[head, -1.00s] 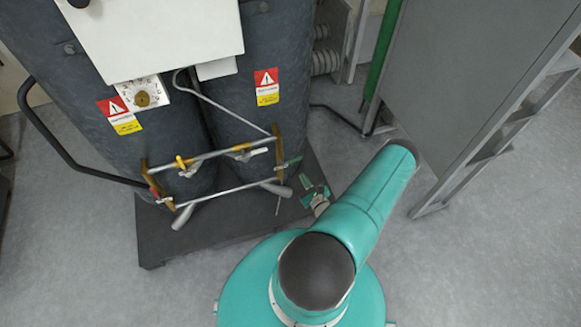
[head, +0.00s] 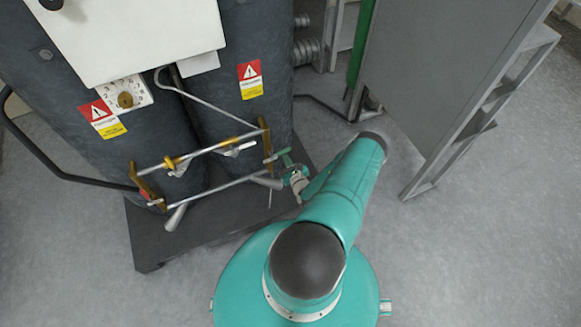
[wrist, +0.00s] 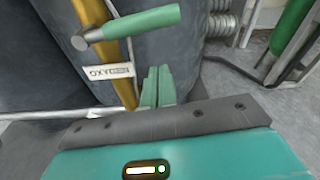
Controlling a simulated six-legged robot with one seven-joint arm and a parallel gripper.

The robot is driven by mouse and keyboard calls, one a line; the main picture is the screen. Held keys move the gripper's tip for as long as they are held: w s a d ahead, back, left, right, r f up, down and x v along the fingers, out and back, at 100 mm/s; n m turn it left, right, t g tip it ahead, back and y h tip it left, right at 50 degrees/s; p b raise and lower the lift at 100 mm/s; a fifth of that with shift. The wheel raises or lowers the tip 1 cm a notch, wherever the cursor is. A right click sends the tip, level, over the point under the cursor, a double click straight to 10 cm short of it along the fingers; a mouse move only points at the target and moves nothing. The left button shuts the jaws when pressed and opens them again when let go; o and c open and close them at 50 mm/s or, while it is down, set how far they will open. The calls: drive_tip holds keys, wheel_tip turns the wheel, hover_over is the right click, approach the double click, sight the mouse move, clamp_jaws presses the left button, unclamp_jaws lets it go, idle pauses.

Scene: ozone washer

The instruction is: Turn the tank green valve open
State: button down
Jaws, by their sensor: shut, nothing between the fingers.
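The green valve handle (wrist: 142,22) is a short green bar with a grey metal end, in front of a brass upright (wrist: 118,60) at the top of the wrist view. In the head view the handle (head: 283,154) shows small, at the right end of the pipe frame. My gripper (wrist: 158,82) is shut and empty. Its green fingers point up, just below the handle in the wrist view, with a small gap between them in the picture. In the head view my gripper (head: 294,172) is beside the handle, partly hidden by my arm.
Dark tanks (head: 160,130) stand behind the frame on a dark base plate (head: 150,240). A grey cabinet (head: 440,80) stands to the right. The floor (head: 480,250) at the right is clear.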

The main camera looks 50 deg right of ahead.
drive_tip(key=r, duration=0.2)
drive_tip(key=a+r, duration=0.1)
drive_tip(key=r, duration=0.1)
drive_tip(key=shift+s, duration=0.2)
drive_tip(key=shift+s, duration=0.1)
idle(0.4)
drive_tip(key=shift+r, duration=0.1)
